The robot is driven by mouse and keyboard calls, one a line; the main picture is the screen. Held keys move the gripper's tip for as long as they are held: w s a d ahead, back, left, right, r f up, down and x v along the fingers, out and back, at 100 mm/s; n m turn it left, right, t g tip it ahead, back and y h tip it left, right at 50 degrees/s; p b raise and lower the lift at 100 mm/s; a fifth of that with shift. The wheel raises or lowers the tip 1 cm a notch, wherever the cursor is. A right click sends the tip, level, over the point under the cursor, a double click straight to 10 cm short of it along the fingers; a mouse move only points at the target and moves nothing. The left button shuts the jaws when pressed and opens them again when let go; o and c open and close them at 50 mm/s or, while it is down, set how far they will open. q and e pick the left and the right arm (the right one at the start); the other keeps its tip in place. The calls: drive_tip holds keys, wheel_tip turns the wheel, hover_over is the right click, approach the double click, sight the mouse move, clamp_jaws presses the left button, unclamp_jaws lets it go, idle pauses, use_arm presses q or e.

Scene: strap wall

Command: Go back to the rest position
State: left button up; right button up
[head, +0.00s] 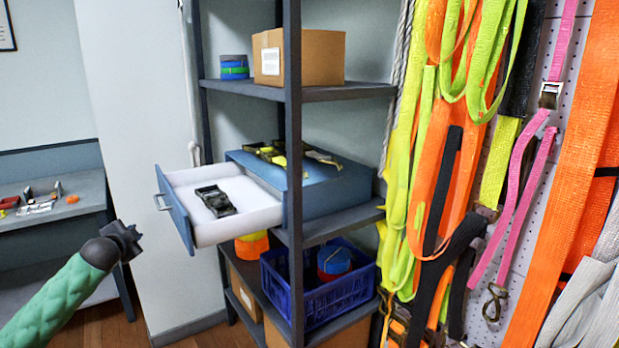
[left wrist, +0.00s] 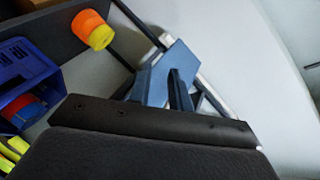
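My left gripper (head: 124,240) is small and dark at the end of a green-sleeved arm at the lower left of the head view. It is in front of the white panel, to the left of the open drawer and apart from it. Its fingers are too small there to tell their opening. In the left wrist view a dark body of my gripper fills the bottom, and nothing held is visible. The drawer (head: 240,228) is pulled out, with a black buckle (head: 215,200) lying in its white tray. My right gripper is in neither view.
The drawer juts from a blue cabinet (head: 343,183) on a dark shelf rack (head: 293,120). A blue crate (head: 335,303) is below and a cardboard box (head: 318,56) above. Straps (head: 440,180) hang at right. A bench (head: 85,195) with small items stands at left.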

use_arm(q)
drive_tip(key=s+d+f+n+g, duration=0.7)
drive_tip(key=s+d+f+g, duration=0.1)
drive_tip(key=s+d+f, duration=1.75)
drive_tip(key=s+d+f+g+h, duration=0.1)
drive_tip(key=s+d+f+g, duration=0.1)
drive_tip(key=s+f, duration=0.4)
drive_tip(key=s+d+f+n+g+h, duration=0.1)
drive_tip(key=s+d+f, duration=0.4)
drive_tip(key=s, duration=0.9)
drive_tip(key=s+d+f+g+h, duration=0.1)
drive_tip(key=s+d+f+g, duration=0.1)
drive_tip(key=s+f, duration=0.5)
drive_tip(key=s+d, duration=0.1)
drive_tip(key=s, duration=0.3)
drive_tip(key=shift+d+f+g, duration=0.3)
drive_tip(key=shift+d, duration=0.05)
